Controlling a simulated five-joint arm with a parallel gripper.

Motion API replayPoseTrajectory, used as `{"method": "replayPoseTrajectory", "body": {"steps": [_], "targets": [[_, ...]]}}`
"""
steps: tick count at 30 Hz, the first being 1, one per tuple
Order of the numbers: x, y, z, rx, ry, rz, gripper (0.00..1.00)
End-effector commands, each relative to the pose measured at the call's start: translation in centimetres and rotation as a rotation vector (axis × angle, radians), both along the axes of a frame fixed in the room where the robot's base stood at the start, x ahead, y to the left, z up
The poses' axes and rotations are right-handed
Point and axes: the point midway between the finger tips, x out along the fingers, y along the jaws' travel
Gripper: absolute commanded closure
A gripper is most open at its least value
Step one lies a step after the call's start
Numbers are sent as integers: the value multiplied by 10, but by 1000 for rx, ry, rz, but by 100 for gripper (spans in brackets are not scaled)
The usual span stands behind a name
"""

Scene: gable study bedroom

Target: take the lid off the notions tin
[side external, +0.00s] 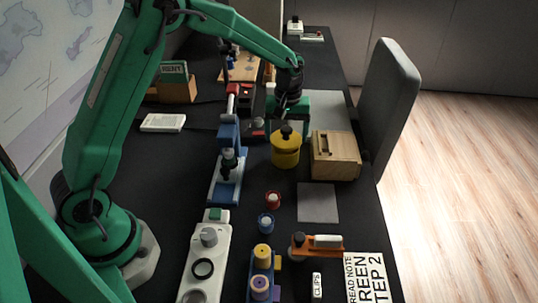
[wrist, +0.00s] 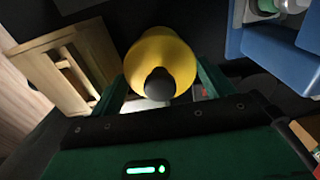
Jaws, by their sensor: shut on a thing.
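The notions tin (side external: 285,159) is a round yellow tin standing on the dark desk in the side view. Its yellow lid (side external: 276,141) has a black knob (side external: 286,132) on top. In the wrist view the round yellow lid (wrist: 165,50) and its dark knob (wrist: 158,84) lie between my green fingers. My gripper (side external: 291,128) is shut on the lid from its two sides. The lid appears seated on the tin, with no gap seen.
A wooden box (side external: 336,156) stands close right of the tin. A blue stand (side external: 226,175) is to its left. A bare grey square pad (side external: 318,203) lies in front. Small red and blue pieces, an orange tool (side external: 316,246) and printed cards are nearer the camera.

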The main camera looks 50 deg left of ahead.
Motion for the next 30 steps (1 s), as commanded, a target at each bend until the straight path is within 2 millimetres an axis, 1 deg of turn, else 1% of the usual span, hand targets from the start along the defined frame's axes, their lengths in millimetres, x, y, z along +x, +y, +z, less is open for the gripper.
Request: {"method": "replayPoseTrajectory", "body": {"steps": [1, 3, 4, 18, 24, 30], "targets": [[1, 0, 9, 0, -6, 0, 42], [1, 0, 20, 0, -6, 0, 42], [-1, -4, 23, 0, -4, -2, 42], [-43, -73, 70, 0, -4, -4, 42], [-54, -92, 83, 0, -3, -2, 42], [-59, -100, 88, 0, -1, -1, 42]]}}
